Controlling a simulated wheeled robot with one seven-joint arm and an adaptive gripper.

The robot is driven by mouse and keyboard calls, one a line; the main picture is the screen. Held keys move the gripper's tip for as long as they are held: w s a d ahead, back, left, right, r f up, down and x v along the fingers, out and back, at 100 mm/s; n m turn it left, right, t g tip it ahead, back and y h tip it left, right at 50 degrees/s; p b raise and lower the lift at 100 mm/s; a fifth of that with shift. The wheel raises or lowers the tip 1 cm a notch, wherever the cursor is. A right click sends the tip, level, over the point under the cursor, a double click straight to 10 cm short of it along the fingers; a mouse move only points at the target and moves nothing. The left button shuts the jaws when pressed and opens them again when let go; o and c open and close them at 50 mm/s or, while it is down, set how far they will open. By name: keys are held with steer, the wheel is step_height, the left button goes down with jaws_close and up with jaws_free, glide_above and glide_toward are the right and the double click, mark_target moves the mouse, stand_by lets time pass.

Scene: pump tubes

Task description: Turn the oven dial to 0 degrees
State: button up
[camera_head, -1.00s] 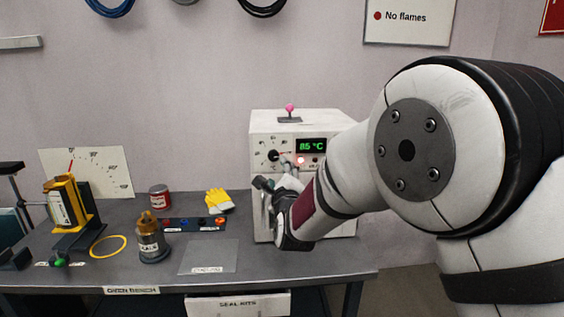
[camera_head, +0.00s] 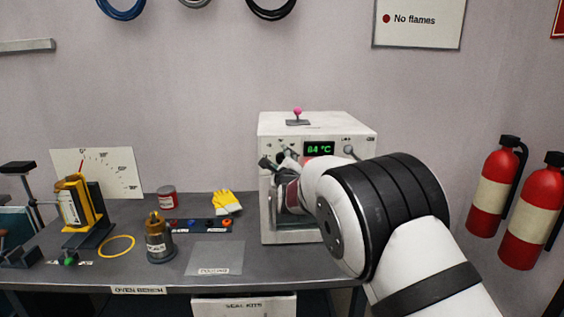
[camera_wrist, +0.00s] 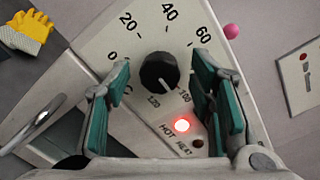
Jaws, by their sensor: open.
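The oven (camera_head: 318,128) is a white box on the right of the bench, its green display (camera_head: 319,149) reading 84 °C. In the wrist view the black round dial (camera_wrist: 158,68) sits on a white panel with a printed scale from 0 to 120. A pale mark shows on the knob's lower side, towards the 100 and 120 labels; its exact reading is unclear. My gripper (camera_wrist: 160,80) is open, its green-padded fingers on either side of the dial, with gaps visible. In the head view my gripper (camera_head: 279,160) is at the oven front and hides the dial.
A red lamp (camera_wrist: 182,125) glows beside the HOT label below the dial. A pink-knobbed lever (camera_head: 297,114) stands on the oven top. A yellow glove (camera_head: 223,202) and a brass-topped canister (camera_head: 160,240) are on the bench. Fire extinguishers (camera_head: 493,190) hang at right.

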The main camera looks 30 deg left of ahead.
steer(key=c, duration=1.2)
steer(key=shift+o, duration=0.2)
